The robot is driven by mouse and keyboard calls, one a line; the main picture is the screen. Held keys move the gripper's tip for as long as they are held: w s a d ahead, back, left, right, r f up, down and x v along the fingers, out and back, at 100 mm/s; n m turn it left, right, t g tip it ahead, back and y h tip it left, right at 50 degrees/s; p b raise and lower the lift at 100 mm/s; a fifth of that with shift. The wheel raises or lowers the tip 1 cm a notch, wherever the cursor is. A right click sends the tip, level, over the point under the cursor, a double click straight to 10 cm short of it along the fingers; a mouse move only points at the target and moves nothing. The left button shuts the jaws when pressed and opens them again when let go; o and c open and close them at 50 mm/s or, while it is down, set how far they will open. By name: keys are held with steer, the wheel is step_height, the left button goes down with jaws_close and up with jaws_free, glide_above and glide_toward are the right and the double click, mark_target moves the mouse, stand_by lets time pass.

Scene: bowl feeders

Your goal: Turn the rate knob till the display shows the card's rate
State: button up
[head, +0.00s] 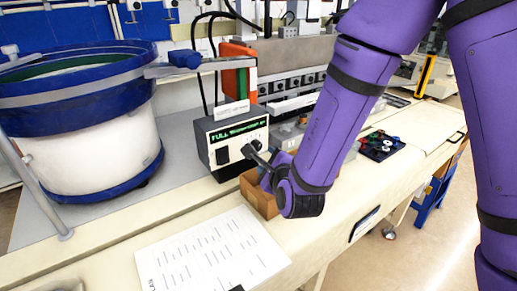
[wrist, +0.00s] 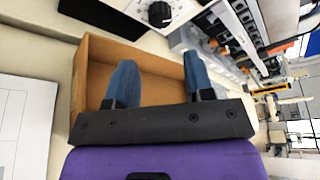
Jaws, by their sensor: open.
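The control box (head: 231,138) stands on the bench beside the bowl feeder, with a dark display (head: 238,130) showing green text; I read "FULL", the rest is too small. The black rate knob (wrist: 159,14) shows on the pale box face at the top of the wrist view; in the head view my gripper hides that area. My gripper (wrist: 155,82) is open, its blue fingers apart with nothing between them, short of the knob and in front of the box. A card on top of the box (head: 231,110) is too small to read.
An open cardboard box (head: 263,199) lies right under my gripper; it also shows in the wrist view (wrist: 92,75). A printed white sheet (head: 212,254) lies at the front. The blue-rimmed bowl feeder (head: 80,100) stands left. A dark tray of small parts (head: 380,146) is at right.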

mark_target(258, 147)
steer(key=x, duration=1)
steer(key=shift+w, duration=0.3)
steer(key=c, duration=0.7)
steer(key=shift+o, duration=0.3)
steer(key=shift+m+g, duration=0.4)
steer(key=shift+m, duration=0.2)
steer(key=o, duration=0.6)
steer(key=shift+o, duration=0.2)
steer(key=shift+s, duration=0.1)
steer(key=v, duration=1)
steer(key=shift+s+d, duration=0.2)
steer(key=shift+s, duration=0.1)
